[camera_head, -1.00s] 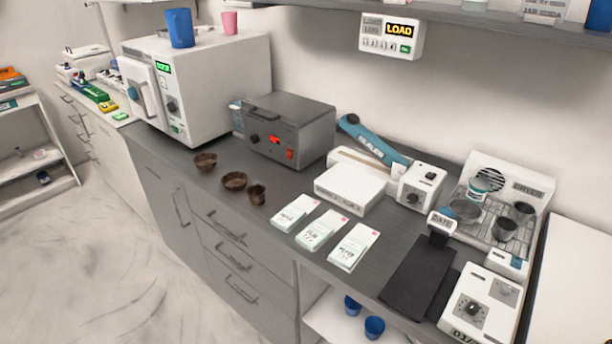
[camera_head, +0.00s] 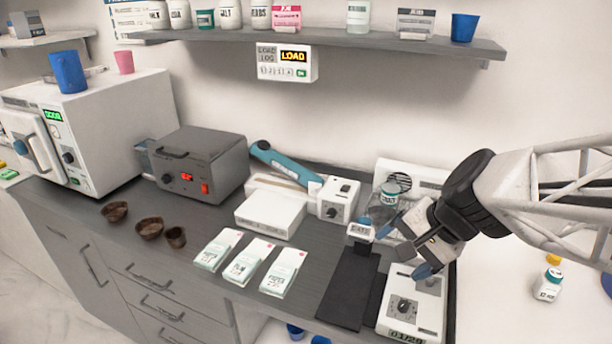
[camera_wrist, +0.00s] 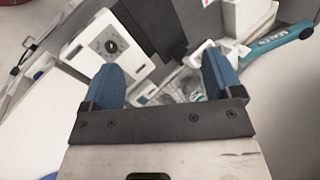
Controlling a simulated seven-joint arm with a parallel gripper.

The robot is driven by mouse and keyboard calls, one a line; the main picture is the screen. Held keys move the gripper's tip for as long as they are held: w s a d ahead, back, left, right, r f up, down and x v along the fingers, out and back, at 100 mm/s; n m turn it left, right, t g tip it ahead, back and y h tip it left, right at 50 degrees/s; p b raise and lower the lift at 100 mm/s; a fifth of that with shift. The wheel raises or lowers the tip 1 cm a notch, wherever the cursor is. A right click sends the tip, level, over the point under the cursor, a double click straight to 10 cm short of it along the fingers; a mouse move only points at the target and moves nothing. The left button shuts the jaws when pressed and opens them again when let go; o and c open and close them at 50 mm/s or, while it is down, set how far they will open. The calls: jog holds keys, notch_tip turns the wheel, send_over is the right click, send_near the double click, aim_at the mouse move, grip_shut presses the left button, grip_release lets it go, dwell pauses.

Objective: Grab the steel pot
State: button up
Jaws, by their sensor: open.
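My gripper (camera_head: 408,250) is at the right, over the dryer rack, with its blue-tipped fingers apart and nothing held. In the wrist view its two fingers (camera_wrist: 162,75) are spread, with the rack's wires and pale items partly visible between and beyond them. I cannot tell whether this vessel is the steel pot. The rest of the rack and its dark metal cups are hidden behind my gripper.
A white dial box (camera_head: 412,308) and a black mat (camera_head: 350,285) lie just in front of the rack. A blue-handled sealer (camera_head: 285,163) and white box (camera_head: 270,214) stand left. A shelf (camera_head: 330,40) overhangs the counter. A small jar (camera_head: 548,285) stands right.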

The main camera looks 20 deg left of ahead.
jog(key=w+a+f+m+g+y, duration=0.1)
jog(key=w+a+m+y, duration=0.1)
jog(key=a, duration=0.6)
jog(key=w+a+f+m+y, duration=0.1)
jog(key=w+a, duration=0.2)
jog(key=a, duration=0.5)
jog(key=m+y, duration=0.3)
jog(key=m, duration=0.4)
send_near(182, 236)
jog(key=a+f+m, duration=0.1)
jog(key=a+m, duration=0.1)
jog(key=a+f+m+y, duration=0.1)
jog(key=a+m, duration=0.1)
jog(key=shift+w+f, duration=0.1)
jog(key=shift+f, duration=0.3)
jog(key=shift+a+f, duration=0.1)
jog(key=shift+a, duration=0.05)
jog(key=shift+a, duration=0.1)
jog(key=shift+x, duration=0.9)
jog(key=shift+a+f, duration=0.15)
jog(key=shift+a, duration=0.15)
